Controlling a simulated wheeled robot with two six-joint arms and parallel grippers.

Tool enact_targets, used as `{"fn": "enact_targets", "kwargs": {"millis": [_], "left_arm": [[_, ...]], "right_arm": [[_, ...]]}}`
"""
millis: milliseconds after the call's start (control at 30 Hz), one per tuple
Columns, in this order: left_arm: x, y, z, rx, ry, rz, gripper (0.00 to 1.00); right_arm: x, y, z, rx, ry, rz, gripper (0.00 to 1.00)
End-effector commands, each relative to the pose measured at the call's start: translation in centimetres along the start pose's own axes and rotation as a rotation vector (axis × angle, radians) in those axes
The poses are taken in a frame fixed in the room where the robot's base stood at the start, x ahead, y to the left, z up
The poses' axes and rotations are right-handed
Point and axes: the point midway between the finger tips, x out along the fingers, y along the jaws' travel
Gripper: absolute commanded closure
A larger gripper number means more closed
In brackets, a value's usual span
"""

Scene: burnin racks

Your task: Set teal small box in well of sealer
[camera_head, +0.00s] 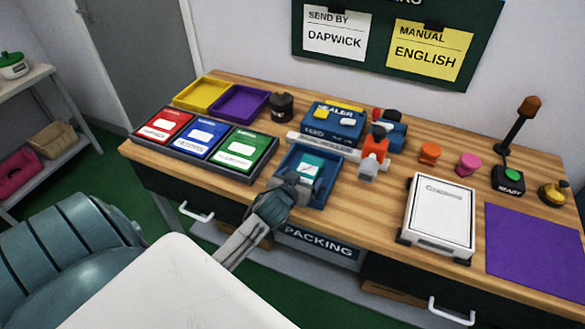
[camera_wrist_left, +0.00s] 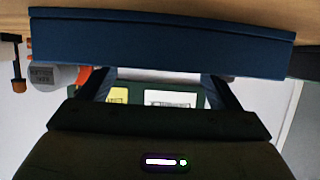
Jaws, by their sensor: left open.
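The teal small box (camera_head: 311,168), with a white label, lies in a blue tray (camera_head: 322,196) at the middle of the table. My left gripper (camera_head: 293,181) is at the tray's front left edge, close to the box and partly covering the tray. In the left wrist view its fingers (camera_wrist_left: 160,82) are apart with nothing seen between them. A dark blue wall (camera_wrist_left: 160,45), apparently the tray's, crosses the top of that view; the box is hidden there. The blue sealer (camera_head: 335,122) stands behind the tray; its well is not clearly seen. My right gripper is not in view.
A rack of red, blue and green boxes (camera_head: 205,139) stands left of the tray. Yellow (camera_head: 203,94) and purple (camera_head: 240,103) trays are behind it.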

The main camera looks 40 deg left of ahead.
Motion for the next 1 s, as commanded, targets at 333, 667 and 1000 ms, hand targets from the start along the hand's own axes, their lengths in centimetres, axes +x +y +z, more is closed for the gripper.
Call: {"fn": "enact_targets", "kwargs": {"millis": [333,667,1000], "left_arm": [[-6.6,0.0,0.1,0.0,0.0,0.0,0.15],[-8.1,0.0,0.0,0.0,0.0,0.0,0.15],[-8.1,0.0,0.0,0.0,0.0,-0.001,0.15]], "right_arm": [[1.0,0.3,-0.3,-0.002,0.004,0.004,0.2],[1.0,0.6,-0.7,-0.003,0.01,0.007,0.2],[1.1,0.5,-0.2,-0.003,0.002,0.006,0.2]]}}
